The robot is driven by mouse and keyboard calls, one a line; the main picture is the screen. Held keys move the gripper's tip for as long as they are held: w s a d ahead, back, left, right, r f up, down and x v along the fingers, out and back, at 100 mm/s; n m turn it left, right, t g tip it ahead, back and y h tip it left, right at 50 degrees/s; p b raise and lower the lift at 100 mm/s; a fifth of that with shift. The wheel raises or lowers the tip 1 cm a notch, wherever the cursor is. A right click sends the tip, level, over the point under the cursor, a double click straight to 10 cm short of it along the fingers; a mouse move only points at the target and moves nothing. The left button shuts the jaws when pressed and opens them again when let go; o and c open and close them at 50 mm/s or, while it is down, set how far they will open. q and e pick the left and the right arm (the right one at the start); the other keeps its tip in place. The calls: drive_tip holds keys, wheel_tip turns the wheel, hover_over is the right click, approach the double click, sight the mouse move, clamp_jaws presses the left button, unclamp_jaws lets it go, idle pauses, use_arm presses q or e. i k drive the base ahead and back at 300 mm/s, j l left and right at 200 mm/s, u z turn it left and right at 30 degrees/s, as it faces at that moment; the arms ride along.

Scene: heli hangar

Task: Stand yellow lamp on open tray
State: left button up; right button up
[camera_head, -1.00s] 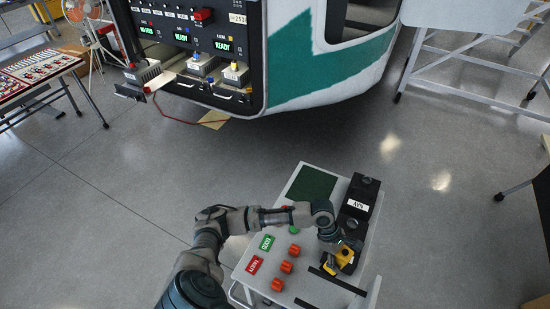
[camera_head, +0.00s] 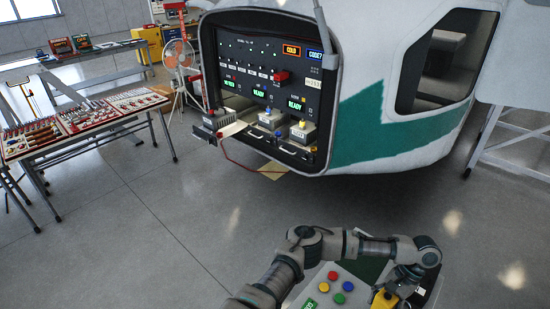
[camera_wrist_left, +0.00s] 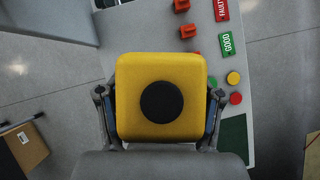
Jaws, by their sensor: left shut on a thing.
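A yellow lamp (camera_head: 384,300) is at the bottom edge of the head view, partly cut off. My left gripper (camera_head: 388,290) is shut on it above the cart's right part. In the left wrist view the yellow lamp (camera_wrist_left: 188,75) shows as a rounded square with a black disc at its centre, with a finger of my left gripper (camera_wrist_left: 160,98) on each side. A pulled-out tray (camera_head: 233,130) sticks out at the lower left of the helicopter's equipment panel, beside a grey finned unit (camera_head: 216,118). My right gripper is not in view.
The panel (camera_head: 262,75) holds two grey units with coloured knobs. A red cable (camera_head: 235,160) hangs below. A tool table (camera_head: 85,120) stands left.

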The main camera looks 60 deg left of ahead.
sight(234, 132)
drive_tip(key=k+j, duration=0.2)
drive_tip(key=j, duration=0.15)
drive_tip(key=k+j+u, duration=0.1)
drive_tip(key=j, duration=0.3)
drive_tip(key=k+j, duration=0.25)
drive_tip(key=k+j+u, duration=0.1)
drive_tip(key=j, duration=0.4)
drive_tip(key=k+j, duration=0.2)
drive_tip(key=j, duration=0.2)
drive_tip(key=i+j+u, duration=0.1)
drive_tip(key=i+j, duration=0.2)
drive_tip(key=j, duration=0.2)
drive_tip(key=i+j+u, duration=0.1)
drive_tip(key=i+j, duration=0.15)
drive_tip(key=j, duration=0.25)
drive_tip(key=i+j+u, duration=0.1)
drive_tip(key=i+j, duration=0.25)
drive_tip(key=j, duration=0.15)
drive_tip(key=i+j+u, duration=0.1)
drive_tip(key=i+j, duration=0.2)
drive_tip(key=j, duration=0.15)
drive_tip(key=i+j, duration=0.2)
drive_tip(key=i, duration=0.25)
drive_tip(key=i+j+u, duration=0.1)
drive_tip(key=i, duration=0.4)
drive_tip(key=j, duration=0.1)
